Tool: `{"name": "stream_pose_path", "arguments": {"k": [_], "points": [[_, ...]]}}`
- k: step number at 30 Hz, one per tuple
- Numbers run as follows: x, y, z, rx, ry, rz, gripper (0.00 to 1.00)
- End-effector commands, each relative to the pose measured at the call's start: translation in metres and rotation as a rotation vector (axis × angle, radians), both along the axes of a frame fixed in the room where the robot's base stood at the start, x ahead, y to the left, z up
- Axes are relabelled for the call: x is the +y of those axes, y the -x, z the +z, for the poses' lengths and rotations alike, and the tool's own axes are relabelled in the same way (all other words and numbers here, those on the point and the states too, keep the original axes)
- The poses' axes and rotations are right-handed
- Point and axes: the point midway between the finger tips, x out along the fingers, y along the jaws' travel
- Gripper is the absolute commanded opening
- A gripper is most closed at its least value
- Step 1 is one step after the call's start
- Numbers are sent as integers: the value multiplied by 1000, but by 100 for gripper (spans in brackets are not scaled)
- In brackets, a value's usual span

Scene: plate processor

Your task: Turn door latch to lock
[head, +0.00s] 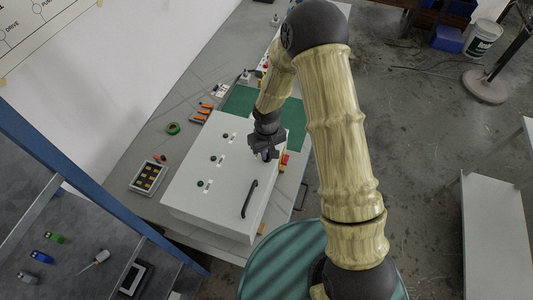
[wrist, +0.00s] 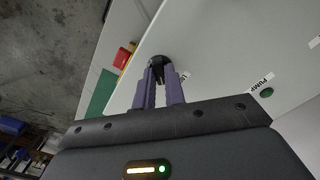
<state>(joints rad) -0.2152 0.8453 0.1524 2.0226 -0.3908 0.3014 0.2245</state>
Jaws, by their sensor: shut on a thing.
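A white cabinet box (head: 205,185) lies on the workbench, with a black handle (head: 249,198) near its front edge. In the wrist view a small dark round latch (wrist: 158,61) sits at the edge of the white panel (wrist: 215,50). My gripper (wrist: 161,76) has its two purple fingers on either side of the latch, shut on it. The fingers partly cover the latch, so its turned angle is hard to read. In the head view my gripper (head: 267,154) is at the far right part of the box, and the latch is hidden there.
A tray of parts (head: 148,177), green tape (head: 173,128) and orange-handled tools (head: 203,111) lie on the bench. A red and yellow part (head: 285,160) is beside the gripper.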

Motion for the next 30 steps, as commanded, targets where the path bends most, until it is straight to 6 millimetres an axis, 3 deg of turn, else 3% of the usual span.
{"name": "stream_pose_path", "arguments": {"k": [18, 30], "points": [[0, -1, 0, -2, -1, 565, 0], [0, -1, 1, -3, 0, 754, 0]]}}
